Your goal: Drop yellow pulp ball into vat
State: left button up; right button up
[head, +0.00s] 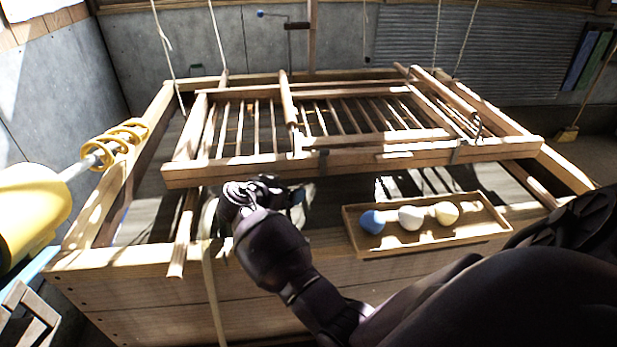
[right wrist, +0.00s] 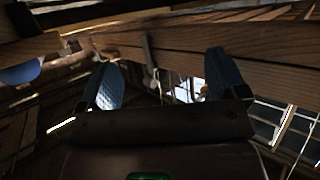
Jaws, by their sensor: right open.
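The pale yellow pulp ball (head: 446,213) lies at the right end of a row in a small wooden tray (head: 432,246), on the vat's near edge. The vat (head: 150,258) is a large wooden box with dark contents, partly covered by a hanging slatted frame. My right gripper (head: 285,190) is left of the tray, over the vat's near side and close to the frame's front beam. In the right wrist view its two blue fingers (right wrist: 165,82) are apart with nothing between them. My left gripper is not in view.
A blue ball (head: 372,222) and a white ball (head: 410,217) share the tray. The slatted mould frame (head: 350,160) hangs on cords low over the vat. A yellow machine with a spiral whisk (head: 125,140) is at the left. Gaps beside the frame show the vat's inside.

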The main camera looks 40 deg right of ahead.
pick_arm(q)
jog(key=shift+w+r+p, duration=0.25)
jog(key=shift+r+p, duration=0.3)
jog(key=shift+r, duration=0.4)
pick_arm(e)
notch_tip(320, 180, up, 16)
jog(key=shift+f, duration=0.25)
dwell(0.9)
